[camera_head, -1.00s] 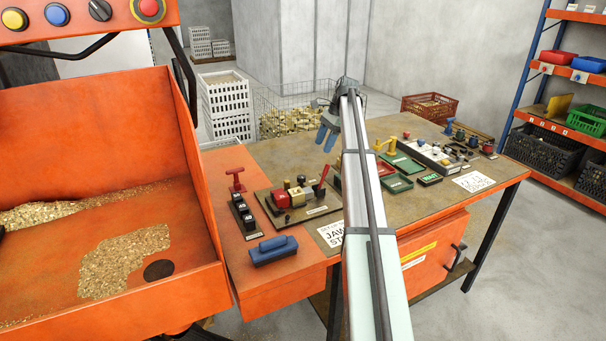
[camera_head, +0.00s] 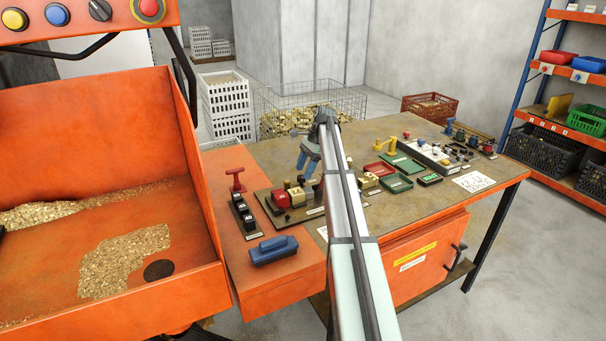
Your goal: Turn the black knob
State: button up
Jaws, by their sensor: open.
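A black knob (camera_head: 100,9) sits on the orange control panel at the top left, between a blue button (camera_head: 56,14) and a red mushroom button (camera_head: 149,9). A light mark shows on its face. Small black parts also stand on the bench fixtures, too small to tell whether any is a knob. My gripper (camera_head: 306,164) is above the bench, over the back of the fixture board with the red block (camera_head: 281,197). Its blue-grey fingers point down and are open, with nothing seen between them. It is well right of the panel knob.
A yellow button (camera_head: 14,18) is at the panel's left end. The orange chip tray (camera_head: 210,215) lies below the panel.

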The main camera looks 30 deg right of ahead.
aim_at(301, 180)
jog(key=shift+x, duration=1.15)
jog(key=c, duration=1)
